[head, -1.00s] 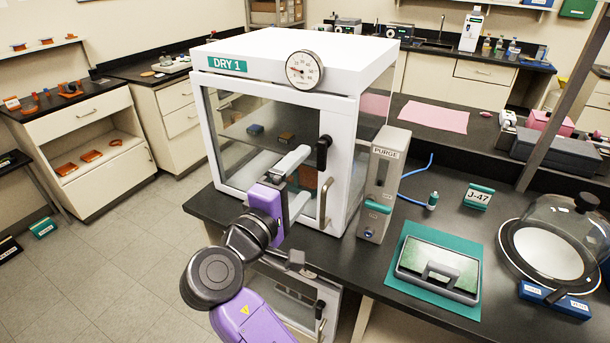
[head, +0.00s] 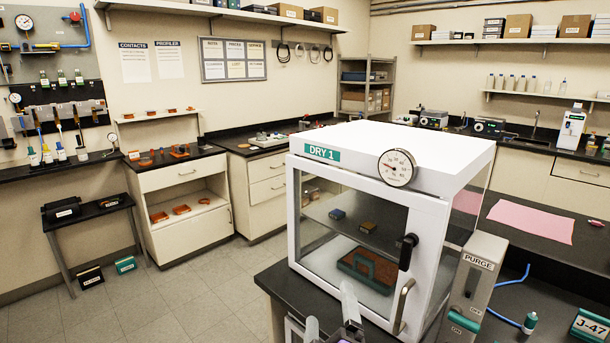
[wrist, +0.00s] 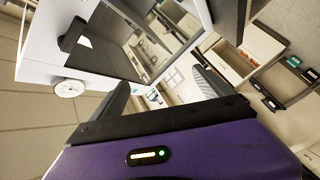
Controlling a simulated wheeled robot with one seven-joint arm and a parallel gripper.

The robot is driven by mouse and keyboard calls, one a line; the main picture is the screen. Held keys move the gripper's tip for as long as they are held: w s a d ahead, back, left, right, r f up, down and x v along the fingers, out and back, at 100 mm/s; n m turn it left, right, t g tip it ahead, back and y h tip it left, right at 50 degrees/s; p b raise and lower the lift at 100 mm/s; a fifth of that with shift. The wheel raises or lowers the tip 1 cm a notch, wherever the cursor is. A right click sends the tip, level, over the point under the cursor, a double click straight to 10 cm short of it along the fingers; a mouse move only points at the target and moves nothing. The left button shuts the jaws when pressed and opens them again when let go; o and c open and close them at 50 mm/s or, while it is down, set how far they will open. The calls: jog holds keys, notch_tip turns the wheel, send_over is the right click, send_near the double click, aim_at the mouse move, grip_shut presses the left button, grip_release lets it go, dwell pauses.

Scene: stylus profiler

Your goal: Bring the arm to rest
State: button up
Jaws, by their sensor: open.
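My gripper (head: 332,312) shows at the bottom edge of the head view, in front of the lower left of the dry cabinet (head: 385,150). Its two pale fingers stand apart with nothing between them. In the wrist view my gripper (wrist: 165,90) is open, dark fingers spread above the purple body. The cabinet's white-framed glass door (head: 345,240) looks shut, with a dark latch knob (head: 407,251) and a metal handle (head: 402,306). Most of my arm is below the head view.
Open floor (head: 170,300) lies to the left.

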jog(key=s+d+f+m+y, duration=0.2)
jog(key=s+f, duration=0.1)
jog(key=s, duration=0.5)
jog(key=s+d+f+m+y, duration=0.1)
jog(key=s+d+f+y, duration=0.1)
jog(key=s+f, duration=0.35)
jog(key=s+d+m+g+h, duration=0.1)
jog(key=s+d+m, duration=0.3)
jog(key=s, duration=1)
jog(key=s+d+m+g+h, duration=0.2)
jog(key=s+d+m, duration=0.2)
jog(key=s, duration=1.1)
jog(key=d, duration=0.3)
jog(key=shift+s+d, duration=0.2)
jog(key=shift+s, duration=0.1)
